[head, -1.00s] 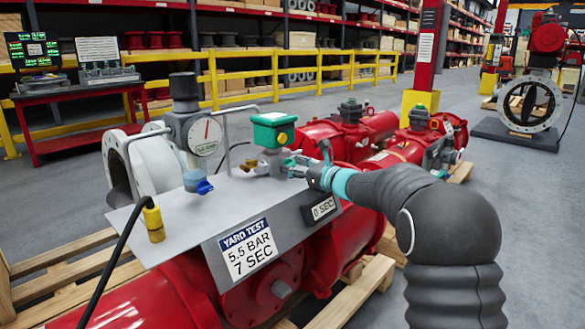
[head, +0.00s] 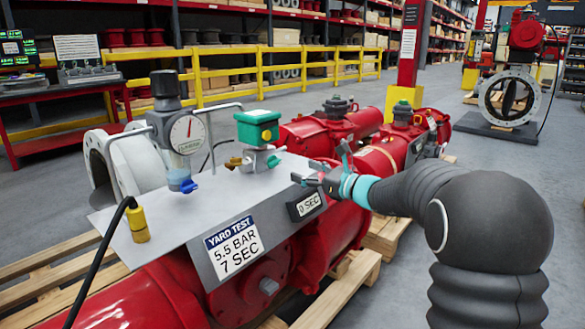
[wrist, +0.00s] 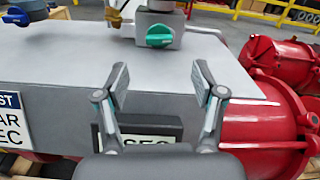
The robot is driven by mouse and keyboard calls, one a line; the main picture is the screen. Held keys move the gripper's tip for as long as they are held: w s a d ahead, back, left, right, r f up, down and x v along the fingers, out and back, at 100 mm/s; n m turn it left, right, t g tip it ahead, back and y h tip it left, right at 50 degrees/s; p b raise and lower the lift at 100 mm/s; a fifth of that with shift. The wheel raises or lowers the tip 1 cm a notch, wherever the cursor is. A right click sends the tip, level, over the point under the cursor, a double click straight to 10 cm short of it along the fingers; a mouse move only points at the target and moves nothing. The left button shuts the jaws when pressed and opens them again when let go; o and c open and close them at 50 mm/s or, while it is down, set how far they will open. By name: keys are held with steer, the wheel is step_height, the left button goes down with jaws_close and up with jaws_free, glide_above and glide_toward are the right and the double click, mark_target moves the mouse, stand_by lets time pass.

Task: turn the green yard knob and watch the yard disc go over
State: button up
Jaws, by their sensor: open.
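The green knob (wrist: 159,35) sits low on a grey valve body on the steel panel, its bar roughly level in the wrist view. In the head view the knob (head: 274,161) shows under a green box with a yellow button. My gripper (head: 322,172) is open and empty, to the right of the knob and apart from it. In the wrist view its fingers (wrist: 160,80) are spread over the panel's front edge, with the knob beyond them. The yard disc (head: 508,96) shows dark and narrow inside a pale ring at the back right.
The steel panel (head: 215,205) carries a gauge (head: 188,134) and a regulator with a blue tap (head: 188,186). A "0 SEC" display (head: 307,204) is on its front. Red cylinders (head: 320,136) lie behind. A yellow rail (head: 290,75) runs across the back.

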steer(key=shift+v, duration=1.05)
